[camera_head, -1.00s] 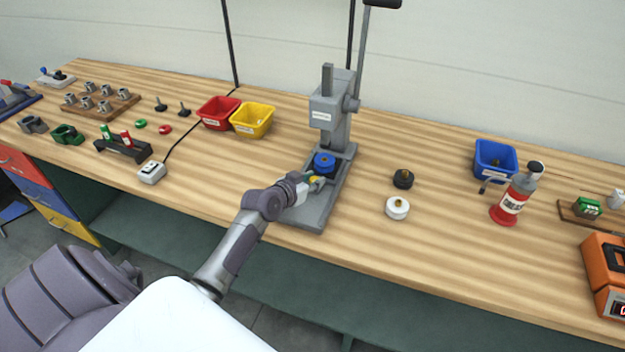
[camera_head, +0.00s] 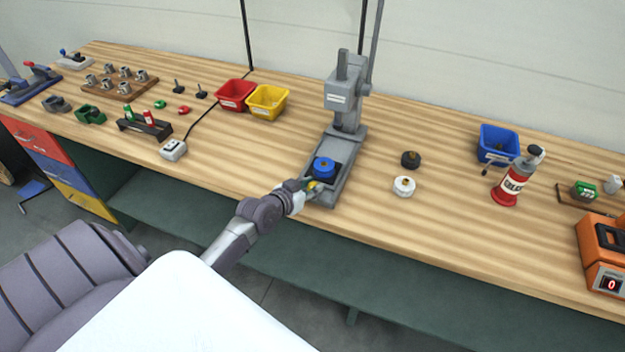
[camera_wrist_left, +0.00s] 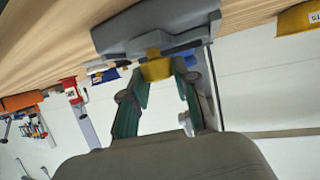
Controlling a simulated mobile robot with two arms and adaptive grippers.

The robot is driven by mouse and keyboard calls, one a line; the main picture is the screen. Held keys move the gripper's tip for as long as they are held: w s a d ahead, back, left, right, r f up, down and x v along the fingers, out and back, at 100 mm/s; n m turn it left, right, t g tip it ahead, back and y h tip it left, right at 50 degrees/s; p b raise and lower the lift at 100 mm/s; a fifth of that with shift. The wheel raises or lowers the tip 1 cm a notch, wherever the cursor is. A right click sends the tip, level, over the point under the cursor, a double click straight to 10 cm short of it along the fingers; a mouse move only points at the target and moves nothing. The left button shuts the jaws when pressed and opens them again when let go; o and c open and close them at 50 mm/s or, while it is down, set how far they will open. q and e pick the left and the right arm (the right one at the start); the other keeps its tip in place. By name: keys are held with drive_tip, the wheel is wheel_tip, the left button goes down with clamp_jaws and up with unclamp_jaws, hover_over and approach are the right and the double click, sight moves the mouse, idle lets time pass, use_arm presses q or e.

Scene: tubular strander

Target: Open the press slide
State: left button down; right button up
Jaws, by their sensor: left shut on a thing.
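The grey press (camera_head: 346,92) stands upright on the bench with a long base plate (camera_head: 345,160). Its dark slide carries a round blue part (camera_head: 324,166) and sits near the front end of the base, clear of the ram. A yellow handle (camera_head: 315,186) is at the slide's front. My left gripper (camera_head: 308,185) is at this handle; in the left wrist view its green-lined fingers (camera_wrist_left: 158,85) are shut on the yellow handle (camera_wrist_left: 155,66). The fingers partly hide the handle. My right gripper is not in view.
Red (camera_head: 235,94) and yellow (camera_head: 267,101) bins stand left of the press. Black (camera_head: 410,159) and white (camera_head: 404,186) round parts lie to its right. The bench front is mostly clear.

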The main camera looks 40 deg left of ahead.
use_arm(q)
drive_tip(key=shift+w, duration=0.3)
drive_tip(key=c, duration=1.2)
unclamp_jaws()
drive_tip(key=o, duration=0.3)
drive_tip(key=shift+o, duration=0.2)
drive_tip(key=shift+s, duration=0.1)
drive_tip(key=v, duration=1.2)
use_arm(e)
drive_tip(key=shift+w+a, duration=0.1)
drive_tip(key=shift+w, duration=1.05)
